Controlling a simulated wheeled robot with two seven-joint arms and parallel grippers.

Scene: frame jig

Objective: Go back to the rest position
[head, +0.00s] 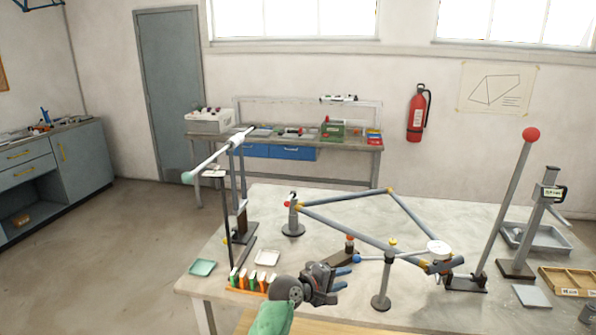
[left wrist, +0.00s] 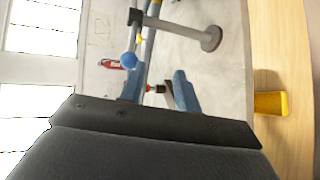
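My left gripper (head: 342,279) is low in the middle of the head view, over the front part of the grey worktable (head: 335,317). Its two blue fingers are apart with nothing held between them. In the left wrist view the same gripper (left wrist: 157,78) shows its fingers spread, with a small red and black thing farther off between them. The grey tube frame (head: 345,222) rests on the jig posts behind and to the right of the gripper. My right gripper is in neither view.
A jig post (head: 381,285) stands close to the right of my left gripper. A rack of coloured pieces (head: 250,282) is to its left. A tall post with a red ball (head: 530,135) and a wooden tray (head: 570,281) are at the right. A yellow object (left wrist: 271,103) shows in the wrist view.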

